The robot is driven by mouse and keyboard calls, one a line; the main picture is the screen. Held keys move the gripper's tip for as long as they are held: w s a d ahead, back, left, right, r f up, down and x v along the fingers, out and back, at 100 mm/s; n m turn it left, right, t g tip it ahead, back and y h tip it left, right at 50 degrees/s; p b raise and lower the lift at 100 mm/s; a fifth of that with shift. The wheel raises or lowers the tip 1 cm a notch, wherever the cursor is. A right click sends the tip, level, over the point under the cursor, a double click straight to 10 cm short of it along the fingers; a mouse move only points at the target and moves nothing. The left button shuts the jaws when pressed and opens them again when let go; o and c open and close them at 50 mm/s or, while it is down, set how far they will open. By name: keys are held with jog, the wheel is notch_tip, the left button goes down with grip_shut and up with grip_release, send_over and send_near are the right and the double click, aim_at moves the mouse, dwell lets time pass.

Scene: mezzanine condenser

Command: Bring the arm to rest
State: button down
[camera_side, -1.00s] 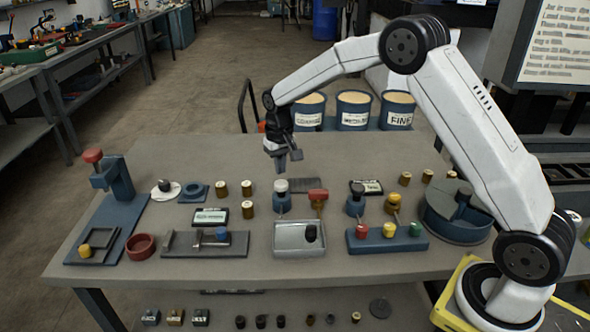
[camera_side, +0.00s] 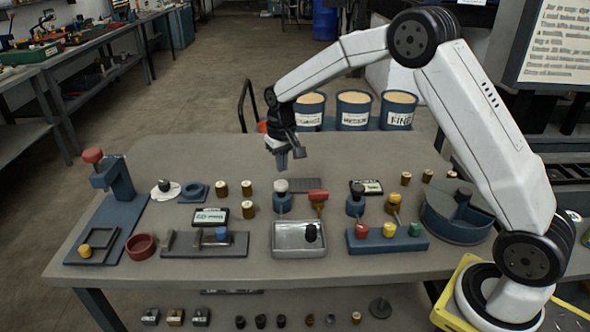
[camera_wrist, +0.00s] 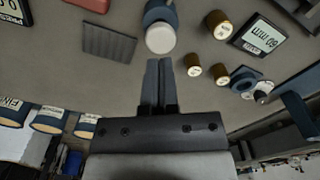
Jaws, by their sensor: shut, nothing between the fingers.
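My gripper (camera_side: 291,160) hangs over the back middle of the grey worktable (camera_side: 360,160), pointing down. It is shut with nothing between the fingers and is above the table, not touching it. In the wrist view its two fingers (camera_wrist: 158,66) lie close together. A blue-based thing with a pale round knob (camera_wrist: 160,37) stands just beyond the fingertips there; the side view shows it a little in front of my gripper (camera_side: 281,197).
A metal tray (camera_side: 285,250), a block with coloured knobs (camera_side: 405,243) and a blue round holder (camera_side: 440,222) stand in front. Labelled buckets (camera_side: 354,110) stand behind. The table's back middle is bare.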

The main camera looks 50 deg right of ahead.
jog(key=s+a+n+t, duration=0.1)
jog(key=s+a, duration=0.1)
jog(key=s, duration=1)
jog(key=s+a+n+t, duration=0.1)
jog(key=s+a, duration=0.1)
jog(key=s, duration=1)
jog(key=shift+s+n, duration=0.2)
jog(key=shift+n, duration=0.2)
jog(key=shift+w, duration=0.1)
notch_tip(320, 180, up, 4)
jog(key=m+g, duration=0.2)
jog(key=m, duration=0.1)
send_over(281, 183)
jog(key=shift+w+r, duration=0.1)
jog(key=shift+r, duration=0.1)
jog(key=shift+f, duration=0.15)
jog(key=shift+f, duration=3.15)
jog(key=shift+f, duration=0.7)
